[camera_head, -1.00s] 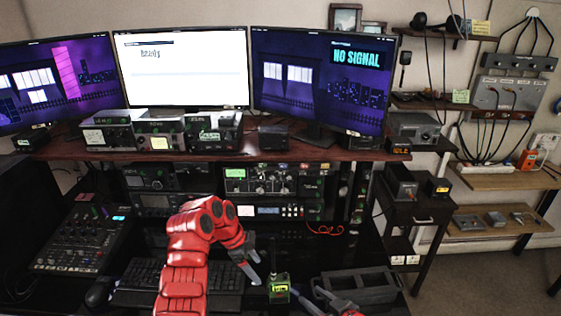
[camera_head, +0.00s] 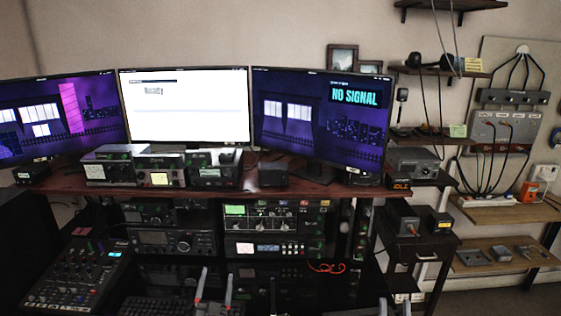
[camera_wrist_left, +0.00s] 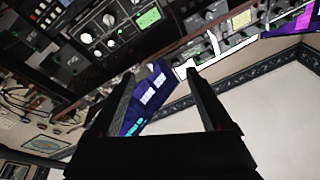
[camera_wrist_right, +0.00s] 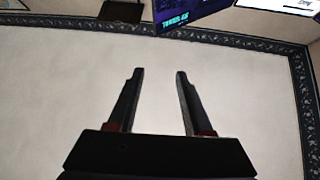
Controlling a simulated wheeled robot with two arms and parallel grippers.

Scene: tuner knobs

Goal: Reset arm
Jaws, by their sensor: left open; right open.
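My left gripper (camera_head: 216,272) shows at the bottom of the head view, its two fingers apart, in front of the dark desk and radio gear. In the left wrist view its fingers (camera_wrist_left: 158,72) are open with nothing between them. My right gripper (camera_head: 395,303) shows only as fingertips at the bottom edge of the head view. In the right wrist view its fingers (camera_wrist_right: 160,72) are spread and empty against a pale surface. Both arms are otherwise below the head view.
Stacked radios with knobs (camera_head: 277,216) fill the desk under the shelf (camera_head: 210,178). Three monitors stand above. A mixer (camera_head: 75,275) lies at left and a keyboard (camera_head: 150,306) at the bottom. A small side table (camera_head: 425,240) stands at right.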

